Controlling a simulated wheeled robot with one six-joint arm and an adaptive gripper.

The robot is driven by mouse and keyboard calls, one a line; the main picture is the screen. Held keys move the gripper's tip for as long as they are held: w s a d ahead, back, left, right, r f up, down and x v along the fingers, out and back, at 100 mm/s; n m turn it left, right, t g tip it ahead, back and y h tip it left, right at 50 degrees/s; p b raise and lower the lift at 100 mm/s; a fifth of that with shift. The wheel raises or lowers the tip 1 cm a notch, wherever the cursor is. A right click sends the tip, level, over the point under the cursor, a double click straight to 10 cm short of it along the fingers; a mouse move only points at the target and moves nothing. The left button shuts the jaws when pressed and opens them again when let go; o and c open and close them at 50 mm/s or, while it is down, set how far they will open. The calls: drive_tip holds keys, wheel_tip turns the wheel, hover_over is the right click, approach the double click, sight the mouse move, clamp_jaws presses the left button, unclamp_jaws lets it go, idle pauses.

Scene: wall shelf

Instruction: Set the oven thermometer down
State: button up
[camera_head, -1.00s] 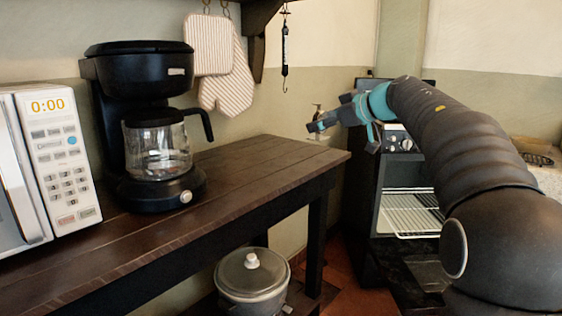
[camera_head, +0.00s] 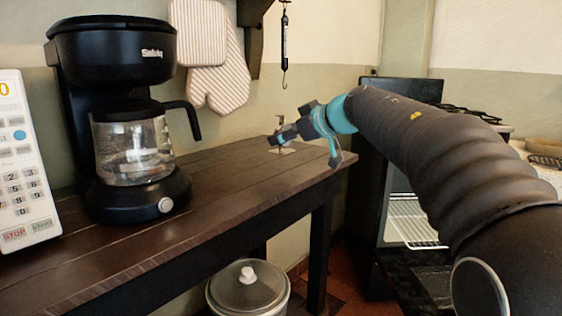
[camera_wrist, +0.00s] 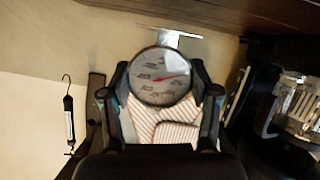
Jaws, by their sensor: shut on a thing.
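In the head view my gripper (camera_head: 278,137) is over the far right end of the dark wooden table (camera_head: 225,185). The thermometer's foot (camera_head: 286,150) shows there just under the fingertips, close to the tabletop. I cannot tell whether it touches the wood. My fingers hide most of the dial in the head view.
A black coffee maker (camera_head: 120,110) stands on the table's left part, beside a white microwave (camera_head: 22,170). Striped oven mitts (camera_head: 215,70) and a hook scale (camera_head: 284,45) hang on the wall. A lidded pot (camera_head: 247,290) is below. The tabletop's middle is clear.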

sight(284, 152)
drive_tip(key=shift+s+a+f, duration=0.3)
drive_tip(key=shift+a+f, duration=0.1)
drive_tip(key=shift+a, duration=0.1)
drive_tip(key=shift+f+b, duration=1.1)
drive_tip(key=shift+f, duration=0.85)
drive_tip(key=shift+f, duration=0.1)
drive_tip(key=o, duration=1.2)
drive_tip(key=shift+f, duration=0.1)
drive_tip(key=shift+c, duration=0.2)
drive_tip(key=shift+s+d+r, duration=0.1)
drive_tip(key=shift+d+r, duration=0.05)
drive_tip(key=shift+r, duration=0.15)
drive_tip(key=p+v, duration=0.2)
drive_tip(key=v, duration=0.9)
drive_tip(key=shift+s, duration=0.3)
drive_tip(key=shift+d, duration=0.15)
